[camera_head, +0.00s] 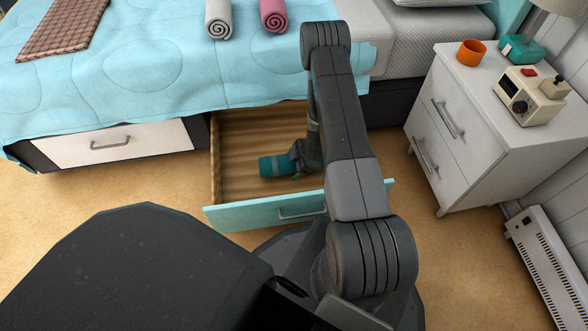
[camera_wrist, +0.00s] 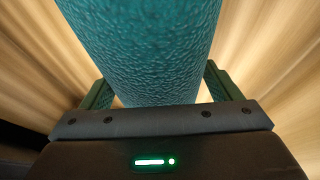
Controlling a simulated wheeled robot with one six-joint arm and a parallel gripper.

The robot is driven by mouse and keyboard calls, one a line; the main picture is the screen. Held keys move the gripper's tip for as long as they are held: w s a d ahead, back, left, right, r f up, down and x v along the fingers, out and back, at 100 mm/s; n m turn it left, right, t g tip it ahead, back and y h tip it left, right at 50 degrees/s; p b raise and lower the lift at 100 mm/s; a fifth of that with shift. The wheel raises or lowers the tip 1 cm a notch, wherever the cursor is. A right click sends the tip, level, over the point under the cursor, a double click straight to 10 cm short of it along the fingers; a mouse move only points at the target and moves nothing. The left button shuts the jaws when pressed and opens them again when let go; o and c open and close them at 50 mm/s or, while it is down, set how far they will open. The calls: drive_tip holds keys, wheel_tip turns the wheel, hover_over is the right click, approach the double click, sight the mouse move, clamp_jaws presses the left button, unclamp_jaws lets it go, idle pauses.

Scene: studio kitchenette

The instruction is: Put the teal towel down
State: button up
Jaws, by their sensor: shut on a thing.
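The teal towel (camera_head: 272,166) is rolled up and lies within the open under-bed drawer (camera_head: 235,140). My gripper (camera_head: 298,157) reaches down into the drawer and is shut on the towel's right end. In the wrist view the towel (camera_wrist: 140,50) fills the middle, between the two fingers of my gripper (camera_wrist: 153,95). Wooden drawer boards show on both sides of it. I cannot tell whether the towel touches the drawer bottom. My arm hides the right part of the drawer.
A light teal drawer front (camera_head: 265,213) stands pulled out from the bed (camera_head: 150,65). Two rolled towels, one grey (camera_head: 218,18) and one pink (camera_head: 273,15), lie on the bed. A white nightstand (camera_head: 480,115) stands at the right. A heater (camera_head: 548,262) is at the lower right.

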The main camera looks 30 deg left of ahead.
drive_tip(key=shift+f+b, duration=0.3)
drive_tip(key=shift+f, duration=1.05)
drive_tip(key=shift+f, duration=0.15)
drive_tip(key=o, duration=1)
drive_tip(key=p+v, duration=0.4)
drive_tip(key=v, duration=0.8)
